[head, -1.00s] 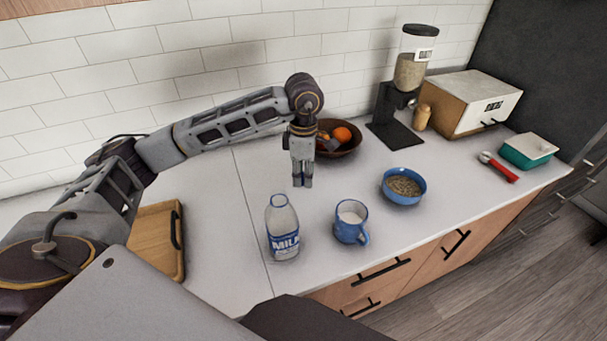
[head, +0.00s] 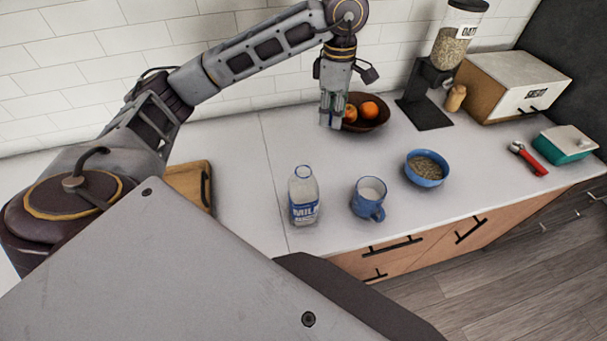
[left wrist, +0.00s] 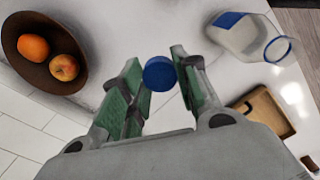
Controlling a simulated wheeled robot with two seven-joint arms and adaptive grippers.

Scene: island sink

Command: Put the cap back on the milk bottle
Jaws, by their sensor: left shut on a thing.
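The milk bottle (head: 303,205) stands upright on the counter with a blue and white label. Its mouth is open, with no cap on it. The bottle also shows in the left wrist view (left wrist: 240,38), at the upper right. My left gripper (head: 331,123) is above the counter, behind the bottle and to its right, near the fruit bowl. In the left wrist view its green-padded fingers are shut on the round blue cap (left wrist: 159,73), which sits at the fingertips, apart from the bottle. The cap is hard to make out in the head view. My right gripper is not in view.
A blue mug of milk (head: 367,204) stands right of the bottle, with a blue bowl (head: 426,180) beyond. The fruit bowl (head: 378,122) is beside my left gripper. A wooden board (head: 186,180) lies at left. The counter between bottle and wall is clear.

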